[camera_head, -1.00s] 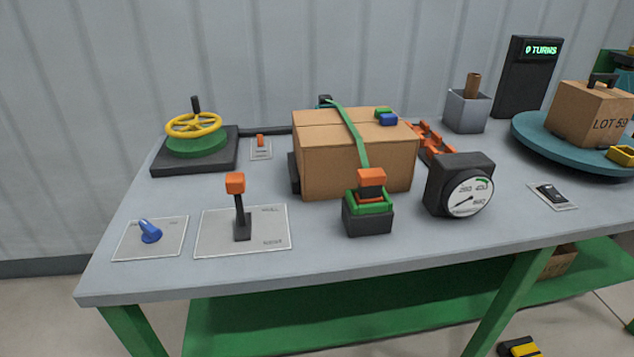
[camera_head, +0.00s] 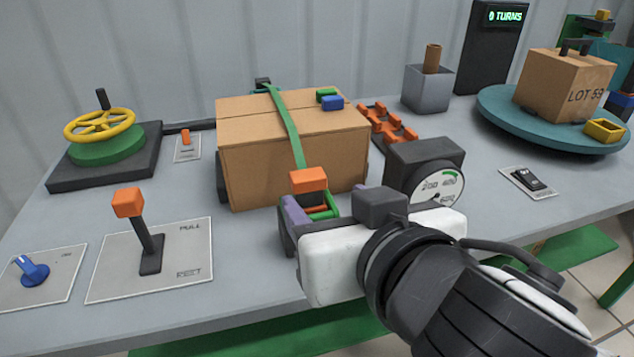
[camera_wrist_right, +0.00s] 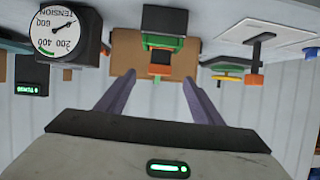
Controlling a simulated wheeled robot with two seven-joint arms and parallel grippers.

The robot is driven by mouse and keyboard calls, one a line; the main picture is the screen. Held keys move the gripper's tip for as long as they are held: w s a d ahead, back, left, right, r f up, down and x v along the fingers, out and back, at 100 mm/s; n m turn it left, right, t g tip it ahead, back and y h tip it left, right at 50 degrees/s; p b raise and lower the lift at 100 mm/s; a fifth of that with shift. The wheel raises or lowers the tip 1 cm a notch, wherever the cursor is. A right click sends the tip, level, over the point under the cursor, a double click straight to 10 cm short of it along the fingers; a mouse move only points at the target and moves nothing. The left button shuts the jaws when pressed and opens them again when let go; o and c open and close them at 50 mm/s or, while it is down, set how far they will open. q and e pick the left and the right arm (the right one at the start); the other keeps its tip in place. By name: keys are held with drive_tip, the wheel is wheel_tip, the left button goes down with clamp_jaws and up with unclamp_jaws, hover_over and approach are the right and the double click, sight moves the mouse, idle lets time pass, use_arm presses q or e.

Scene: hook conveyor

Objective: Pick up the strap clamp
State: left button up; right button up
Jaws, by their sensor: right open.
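A ratchet with an orange handle (camera_head: 308,181) and a green frame stands at the front of the strapped box (camera_head: 245,165). A green strap (camera_head: 285,123) runs from it over the box. A small blue and green clip (camera_head: 331,100) lies on the box top; I cannot tell which of the two is the strap clamp. My right gripper (camera_head: 325,207) is open in front of the ratchet, partly hiding it. In the right wrist view the ratchet (camera_wrist_right: 163,43) lies beyond and between the spread fingers (camera_wrist_right: 156,82). My left gripper is not in view.
A tension gauge (camera_head: 425,170) stands close to the right of the ratchet. An orange-topped lever (camera_head: 128,203) and a yellow handwheel (camera_head: 99,125) are at left. Orange pieces (camera_head: 389,122) lie right of the box. A turntable (camera_head: 500,112) carries another box (camera_head: 562,85).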

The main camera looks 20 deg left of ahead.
sight(311, 181)
drive_tip(key=x, duration=0.6)
drive_tip(key=r+x, duration=0.1)
drive_tip(key=x, duration=0.3)
drive_tip(key=shift+w+b, duration=0.2)
drive_tip(key=shift+b, duration=0.15)
drive_tip(key=c, duration=1.2)
